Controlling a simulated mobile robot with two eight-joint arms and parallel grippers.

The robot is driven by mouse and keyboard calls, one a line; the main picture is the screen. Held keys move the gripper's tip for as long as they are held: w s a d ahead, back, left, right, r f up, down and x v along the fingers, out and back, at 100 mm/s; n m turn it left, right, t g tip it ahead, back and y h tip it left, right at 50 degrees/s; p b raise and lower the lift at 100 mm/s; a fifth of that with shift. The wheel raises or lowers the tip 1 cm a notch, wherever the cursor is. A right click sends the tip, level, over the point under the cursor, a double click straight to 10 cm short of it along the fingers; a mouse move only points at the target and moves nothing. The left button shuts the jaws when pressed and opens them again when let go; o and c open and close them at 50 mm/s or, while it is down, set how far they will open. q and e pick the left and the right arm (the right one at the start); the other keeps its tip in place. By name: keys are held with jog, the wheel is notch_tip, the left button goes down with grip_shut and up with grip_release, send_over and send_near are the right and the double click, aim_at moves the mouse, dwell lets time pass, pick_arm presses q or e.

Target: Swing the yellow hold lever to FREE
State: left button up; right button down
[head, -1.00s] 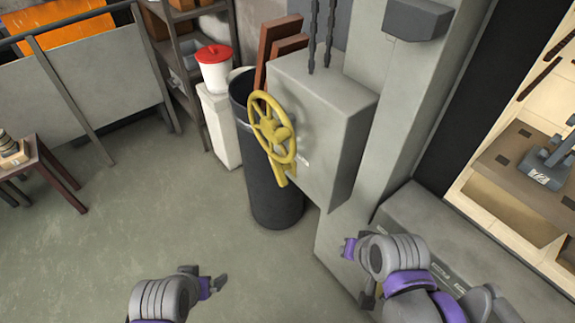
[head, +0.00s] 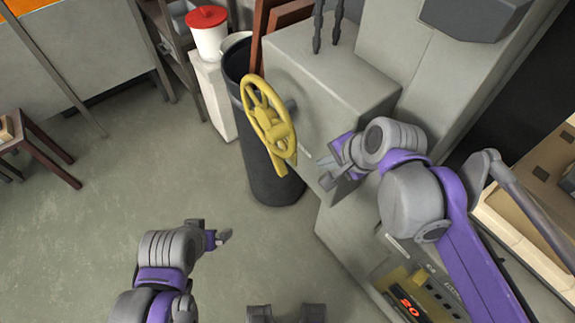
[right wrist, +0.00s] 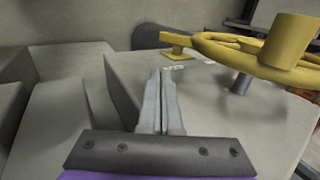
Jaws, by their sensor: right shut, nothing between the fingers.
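The yellow hold lever (head: 278,166) is on the grey box just below the yellow handwheel and is partly hidden by it. In the right wrist view the lever (right wrist: 176,43) shows beyond my fingertips, left of the wheel, with small white labels beside it. My right gripper (head: 327,172) is shut and empty, close to the box's face and to the right of the lever, apart from it. The right wrist view shows its closed fingers (right wrist: 160,76) pointing toward the lever. My left gripper (head: 223,238) is low over the floor, away from the lever; its jaw opening is unclear.
The yellow handwheel (head: 268,118) sticks out from the grey box (head: 325,85). A dark barrel (head: 262,178) stands behind the wheel, with a red-lidded white bucket (head: 208,36) farther back. A panel with a red "20" (head: 409,308) is at lower right.

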jog(key=b, duration=0.3)
send_near(284, 169)
notch_tip(284, 169, down, 3)
jog(key=shift+w+a+f, duration=0.5)
jog(key=shift+w, duration=0.15)
jog(key=shift+w+a+f, duration=0.5)
jog(key=shift+w+f, duration=0.05)
jog(key=shift+w, duration=0.15)
jog(key=shift+s+f+t+y, duration=0.1)
jog(key=shift+f+t+y, duration=0.1)
jog(key=shift+t+y, duration=0.1)
jog(key=shift+f+b, duration=0.1)
jog(key=shift+b, duration=0.45)
